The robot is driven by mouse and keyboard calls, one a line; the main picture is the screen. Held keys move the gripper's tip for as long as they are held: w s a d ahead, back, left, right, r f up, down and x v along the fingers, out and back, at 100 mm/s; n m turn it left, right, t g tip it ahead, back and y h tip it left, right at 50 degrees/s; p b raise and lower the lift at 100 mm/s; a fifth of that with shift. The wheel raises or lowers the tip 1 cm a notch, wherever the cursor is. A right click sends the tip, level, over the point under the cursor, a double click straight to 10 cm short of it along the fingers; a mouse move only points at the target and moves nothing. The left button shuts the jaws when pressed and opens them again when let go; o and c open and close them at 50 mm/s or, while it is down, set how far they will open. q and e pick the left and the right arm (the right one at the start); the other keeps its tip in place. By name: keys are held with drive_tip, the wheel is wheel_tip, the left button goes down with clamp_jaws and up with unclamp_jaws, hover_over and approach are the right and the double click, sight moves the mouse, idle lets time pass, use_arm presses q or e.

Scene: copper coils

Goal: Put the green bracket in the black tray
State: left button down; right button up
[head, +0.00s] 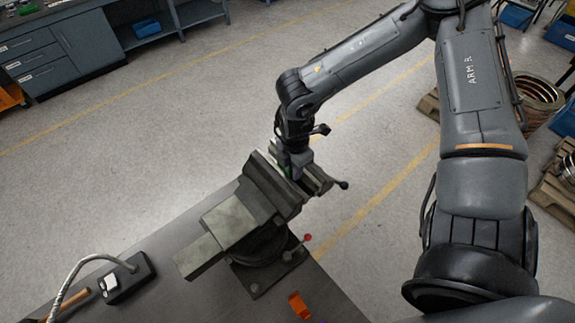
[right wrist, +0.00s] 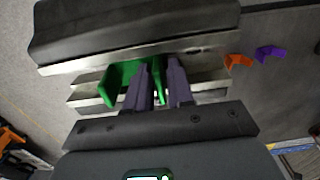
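The green bracket (right wrist: 124,76) sits at the jaws of the grey bench vise (right wrist: 135,35) in the right wrist view. In the head view only a sliver of green shows by the vise (head: 262,200), mostly hidden by my right gripper (head: 294,170). My right gripper (right wrist: 159,70) has its two fingers on either side of the bracket's upright flange, with a gap still showing between them. The fingers look open around it. My left gripper is not in view. No black tray shows in either view.
The vise stands on the corner of a grey workbench (head: 185,290). An orange bracket (head: 299,305) lies near its front edge, with a purple one (right wrist: 270,52) beside it. A black box with a cable (head: 127,279) and a wooden handle (head: 72,300) lie at left.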

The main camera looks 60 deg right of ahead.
clamp_jaws()
drive_tip(key=shift+r, duration=0.15)
drive_tip(key=shift+r+p, duration=1)
drive_tip(key=shift+r, duration=0.4)
drive_tip(key=shift+r+p, duration=0.45)
drive_tip(key=shift+r, duration=0.5)
drive_tip(key=shift+r, duration=0.15)
